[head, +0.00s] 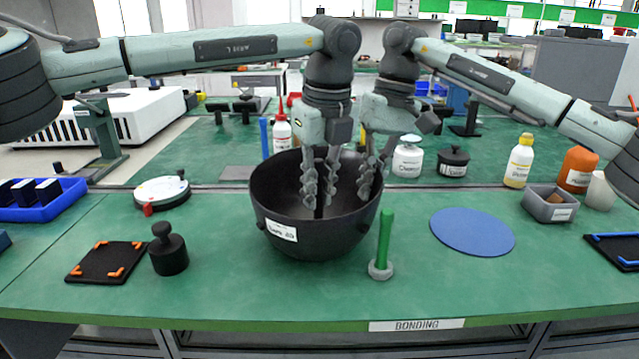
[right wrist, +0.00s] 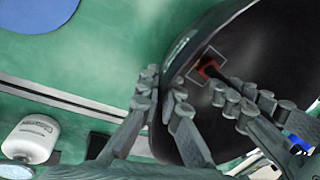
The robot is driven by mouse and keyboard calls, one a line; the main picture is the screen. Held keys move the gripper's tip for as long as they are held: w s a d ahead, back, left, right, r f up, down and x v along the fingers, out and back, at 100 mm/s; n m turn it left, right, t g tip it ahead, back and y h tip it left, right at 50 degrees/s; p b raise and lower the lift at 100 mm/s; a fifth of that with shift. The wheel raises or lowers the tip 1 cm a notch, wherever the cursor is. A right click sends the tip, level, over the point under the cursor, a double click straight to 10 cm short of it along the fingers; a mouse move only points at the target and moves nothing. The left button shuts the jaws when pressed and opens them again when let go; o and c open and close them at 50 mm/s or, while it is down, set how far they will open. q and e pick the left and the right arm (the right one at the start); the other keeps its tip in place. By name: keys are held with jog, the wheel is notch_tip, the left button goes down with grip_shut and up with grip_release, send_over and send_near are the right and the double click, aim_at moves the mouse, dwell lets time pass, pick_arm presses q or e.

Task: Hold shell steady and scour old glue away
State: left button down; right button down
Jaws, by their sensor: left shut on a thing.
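The shell is a large black bowl (head: 340,236) with a white label, upright on the green bench. My left gripper (head: 320,196) reaches down inside it, shut on a slim dark tool. In the right wrist view the tool (right wrist: 229,78) runs from the left gripper's fingers (right wrist: 250,103) to a red patch (right wrist: 208,68) framed by a pale square on the inner wall. Whether the red is glue or the tool's tip I cannot tell. My right gripper (head: 371,183) is open at the back right rim, one finger outside and one inside; contact is unclear.
A green rod (head: 385,238) on a grey base stands close to the bowl's front right. A black weight (head: 169,252) and black mat (head: 106,262) lie left. A blue disc (head: 472,232) lies right. Bottles, including a white one (head: 407,158), stand behind. Bench front is mostly clear.

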pick_arm(q)
jog(key=shift+s, duration=0.85)
jog(key=shift+s+a, duration=0.1)
jog(key=shift+a, duration=0.25)
jog(key=shift+w+d, duration=0.15)
jog(key=shift+w, duration=1.35)
jog(key=shift+w+d, duration=0.1)
jog(key=shift+w, duration=1.4)
jog(key=shift+s+a, duration=0.15)
jog(key=shift+s, duration=1.25)
jog(key=shift+s+a, duration=0.1)
jog(key=shift+s, duration=1.3)
jog(key=shift+s+r, duration=0.2)
notch_tip(320, 180, up, 8)
jog(key=shift+f, duration=0.2)
